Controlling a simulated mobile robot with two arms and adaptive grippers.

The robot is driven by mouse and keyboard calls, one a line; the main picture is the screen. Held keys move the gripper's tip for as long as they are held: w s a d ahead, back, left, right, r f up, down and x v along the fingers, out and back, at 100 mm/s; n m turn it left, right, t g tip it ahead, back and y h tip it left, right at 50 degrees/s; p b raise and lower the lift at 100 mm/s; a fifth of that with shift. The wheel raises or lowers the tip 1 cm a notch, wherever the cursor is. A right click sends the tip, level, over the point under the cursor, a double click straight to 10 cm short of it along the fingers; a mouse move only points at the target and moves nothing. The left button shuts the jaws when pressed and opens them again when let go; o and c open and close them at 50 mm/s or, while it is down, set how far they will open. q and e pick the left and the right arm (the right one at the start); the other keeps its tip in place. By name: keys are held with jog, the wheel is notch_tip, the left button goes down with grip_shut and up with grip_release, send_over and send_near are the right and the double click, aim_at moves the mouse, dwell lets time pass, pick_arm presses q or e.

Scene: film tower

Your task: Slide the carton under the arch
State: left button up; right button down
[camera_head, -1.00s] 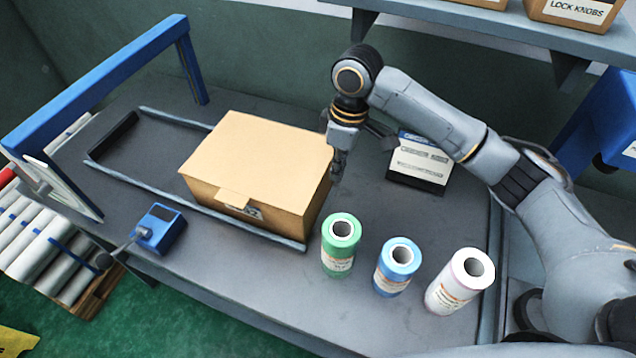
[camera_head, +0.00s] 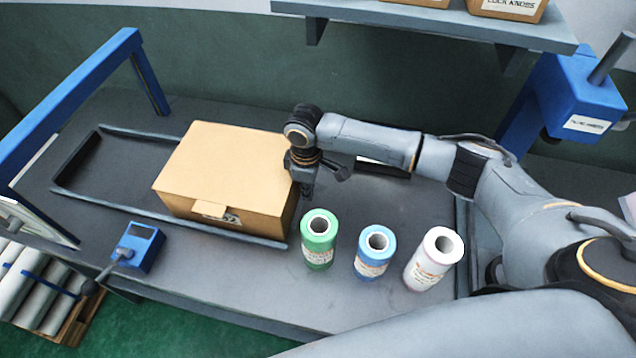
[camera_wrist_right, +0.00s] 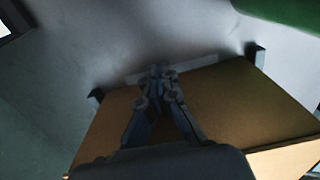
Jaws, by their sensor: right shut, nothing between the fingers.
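The tan carton (camera_head: 226,170) lies between two dark guide rails (camera_head: 110,206) on the grey bench. The blue arch (camera_head: 75,92) stands at the left end of the rails, apart from the carton. My right gripper (camera_head: 307,190) is shut and empty, pointing down at the carton's right end. In the right wrist view the closed fingers (camera_wrist_right: 157,72) show in front of the carton's side (camera_wrist_right: 215,115); I cannot tell whether they touch it. My left gripper is not in view.
Green (camera_head: 319,240), blue (camera_head: 374,252) and white (camera_head: 432,260) rolls stand at the bench's front right. A blue device (camera_head: 140,248) is fixed by the front edge, left of the carton. A shelf (camera_head: 420,18) overhangs the back. The track between carton and arch is clear.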

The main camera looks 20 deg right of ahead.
jog(key=shift+w+a, duration=0.3)
jog(key=shift+a, duration=0.2)
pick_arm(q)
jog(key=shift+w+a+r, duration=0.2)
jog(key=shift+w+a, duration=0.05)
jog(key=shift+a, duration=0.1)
